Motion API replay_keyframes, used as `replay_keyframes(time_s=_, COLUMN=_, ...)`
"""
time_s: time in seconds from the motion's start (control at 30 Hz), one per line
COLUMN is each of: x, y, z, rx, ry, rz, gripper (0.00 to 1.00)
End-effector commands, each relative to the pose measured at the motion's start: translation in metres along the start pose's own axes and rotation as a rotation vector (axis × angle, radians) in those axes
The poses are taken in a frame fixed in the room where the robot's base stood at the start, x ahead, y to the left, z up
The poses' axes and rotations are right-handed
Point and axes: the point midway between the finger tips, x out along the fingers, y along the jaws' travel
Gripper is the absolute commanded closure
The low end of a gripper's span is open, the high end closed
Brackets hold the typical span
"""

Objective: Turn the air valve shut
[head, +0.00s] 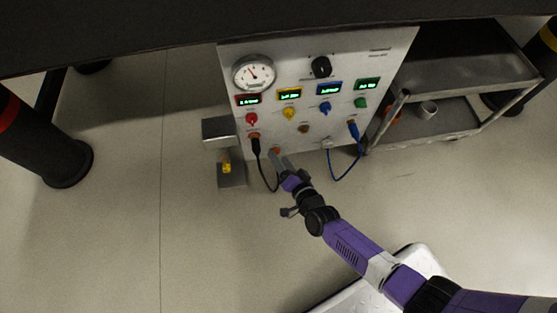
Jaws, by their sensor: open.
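A light grey panel (345,50) carries a round dial gauge (254,73) at its upper left and a black knob (321,67) at its top. Below them is a row of lit displays with a red knob (251,119), a yellow knob (289,112), a blue knob (324,107) and a green knob (361,102). The labels are too small to read, so I cannot tell which control is the air valve. My gripper (278,158) is open in front of the panel's lower edge, close to an orange-brown fitting. I cannot tell whether it touches anything.
A black cable (268,181) and a blue cable (346,173) hang from the panel's lower part, either side of my gripper. A grey bracket with a yellow part (227,168) stands left. The floor in front is largely clear.

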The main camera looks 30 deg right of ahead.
Motion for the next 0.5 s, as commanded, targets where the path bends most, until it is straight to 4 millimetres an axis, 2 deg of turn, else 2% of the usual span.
replay_keyframes(time_s=0.17, x=0.0124, y=0.0005, z=0.0012, rx=0.001, ry=0.0, rz=-0.001, gripper=0.47)
replay_keyframes(time_s=0.47, x=0.014, y=-0.0005, z=-0.0002, rx=-0.001, ry=-0.001, rz=0.0, gripper=0.47)
replay_keyframes(time_s=0.5, x=0.0139, y=-0.0005, z=-0.0002, rx=-0.001, ry=-0.001, rz=0.0, gripper=0.51)
